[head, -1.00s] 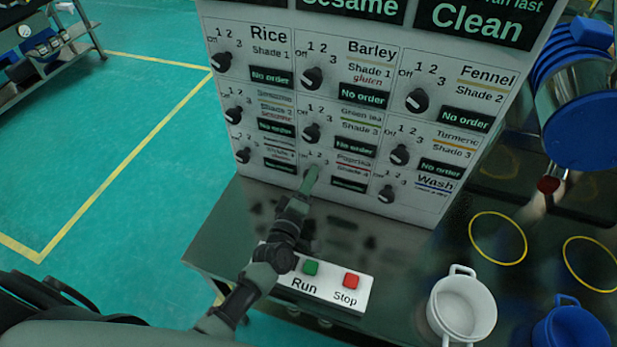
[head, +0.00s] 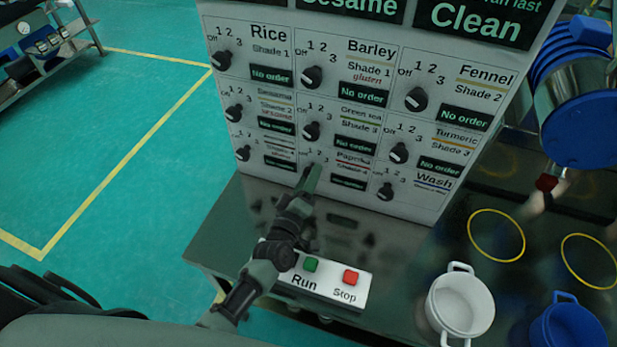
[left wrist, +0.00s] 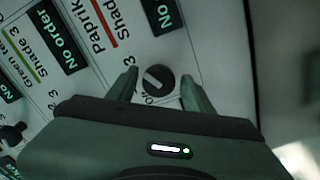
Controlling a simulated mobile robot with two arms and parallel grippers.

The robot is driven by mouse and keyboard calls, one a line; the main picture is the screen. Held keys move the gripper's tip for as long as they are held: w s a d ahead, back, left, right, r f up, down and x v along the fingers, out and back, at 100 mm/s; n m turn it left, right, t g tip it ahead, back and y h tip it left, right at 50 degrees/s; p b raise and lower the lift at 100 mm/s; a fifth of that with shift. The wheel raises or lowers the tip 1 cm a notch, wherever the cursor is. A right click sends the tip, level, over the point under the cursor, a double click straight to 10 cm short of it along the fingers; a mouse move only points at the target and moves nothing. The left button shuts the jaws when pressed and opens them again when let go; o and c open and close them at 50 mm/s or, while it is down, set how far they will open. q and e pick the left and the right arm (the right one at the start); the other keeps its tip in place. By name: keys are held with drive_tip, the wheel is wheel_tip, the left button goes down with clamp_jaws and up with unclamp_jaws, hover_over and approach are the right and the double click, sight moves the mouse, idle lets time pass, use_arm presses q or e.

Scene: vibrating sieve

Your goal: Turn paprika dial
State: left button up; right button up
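The paprika dial (left wrist: 158,79) is a round black knob with a light pointer line on the white panel. In the left wrist view it sits between the two fingers of my left gripper (left wrist: 160,88), which stand apart on either side with gaps to the knob. The Paprika label (head: 353,159) shows beside it in the head view. There my left gripper (head: 310,180) covers the paprika dial, so the dial is hidden. The pointer's exact setting cannot be read. My right gripper is not in view.
Other dials surround it, including green tea (head: 311,130) above and wash (head: 386,191) to the right. The Run and Stop box (head: 318,287) lies below on the dark table. A white pot (head: 462,305) and a blue pot (head: 570,328) stand at right.

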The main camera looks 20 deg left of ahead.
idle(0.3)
use_arm(q)
drive_tip(key=s+b, duration=0.1)
drive_tip(key=s, duration=0.6)
drive_tip(key=shift+s+a, duration=0.15)
drive_tip(key=shift+s, duration=0.25)
